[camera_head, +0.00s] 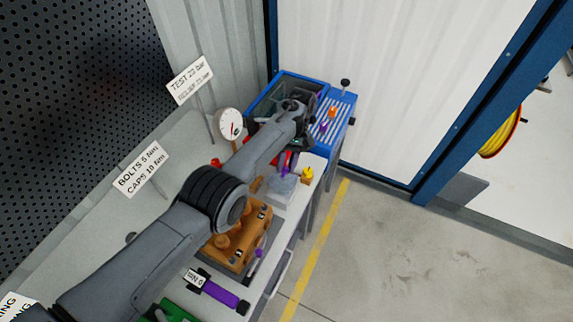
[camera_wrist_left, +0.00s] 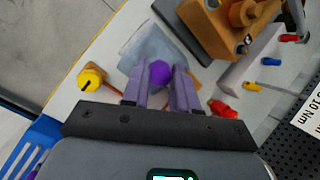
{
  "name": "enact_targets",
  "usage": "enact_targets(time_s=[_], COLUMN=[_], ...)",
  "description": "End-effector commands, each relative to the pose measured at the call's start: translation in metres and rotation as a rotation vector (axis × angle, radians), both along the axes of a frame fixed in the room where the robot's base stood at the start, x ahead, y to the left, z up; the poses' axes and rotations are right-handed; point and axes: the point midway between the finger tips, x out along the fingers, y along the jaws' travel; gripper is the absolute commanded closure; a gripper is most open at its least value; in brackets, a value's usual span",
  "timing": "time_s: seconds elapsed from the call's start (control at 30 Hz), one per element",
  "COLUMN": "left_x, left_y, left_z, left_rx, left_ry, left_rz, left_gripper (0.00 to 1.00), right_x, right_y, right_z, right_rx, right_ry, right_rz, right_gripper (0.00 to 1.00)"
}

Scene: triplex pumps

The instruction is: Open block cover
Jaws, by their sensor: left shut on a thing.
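A pale grey-blue block (camera_head: 280,189) sits on the bench near its far end; it also shows in the left wrist view (camera_wrist_left: 136,45). A round purple knob (camera_wrist_left: 160,73) shows against it in the left wrist view. I cannot tell cover and block apart there. My left gripper (camera_head: 286,166) reaches down over the block from the far side. In the left wrist view its two fingers stand on either side of the purple knob, shut on it. The knob's lower part is hidden. My right gripper is not in view.
An orange pump (camera_head: 237,243) stands on the bench nearer me, partly behind my arm. A yellow knob (camera_wrist_left: 91,80) and a red part (camera_wrist_left: 223,109) flank the fingers. A blue crate (camera_head: 318,88) and a dial gauge (camera_head: 230,124) stand beyond. Open floor lies right.

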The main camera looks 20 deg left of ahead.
Motion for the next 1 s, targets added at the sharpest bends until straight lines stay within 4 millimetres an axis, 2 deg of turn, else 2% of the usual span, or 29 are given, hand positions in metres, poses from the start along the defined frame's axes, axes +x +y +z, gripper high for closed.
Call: enact_targets(time_s=[0.03,0.07,0.2,0.5,0.67,0.93,1.0], left_x=[-0.001,-0.001,-0.001,0.000,0.000,0.000,-0.003], left_y=[0.001,0.001,0.000,0.000,0.000,0.001,-0.013], left_z=[-0.003,-0.003,-0.002,0.001,0.011,0.049,0.056], left_rx=[0.000,0.000,0.000,0.000,0.000,0.001,0.000], left_ry=[0.003,0.003,0.002,0.001,0.000,0.002,0.002], left_rz=[0.001,0.001,0.001,0.000,0.000,0.000,-0.003], left_gripper=[1.00,0.67,0.46,0.46,0.46,0.46,0.46], right_x=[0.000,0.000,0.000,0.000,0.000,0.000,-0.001], right_y=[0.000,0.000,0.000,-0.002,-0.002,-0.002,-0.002], right_z=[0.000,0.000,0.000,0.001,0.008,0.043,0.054], right_rx=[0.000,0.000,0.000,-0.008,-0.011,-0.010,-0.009], right_ry=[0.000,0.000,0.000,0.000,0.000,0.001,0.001], right_rz=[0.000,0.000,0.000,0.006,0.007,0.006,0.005], right_gripper=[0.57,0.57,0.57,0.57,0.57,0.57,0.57])
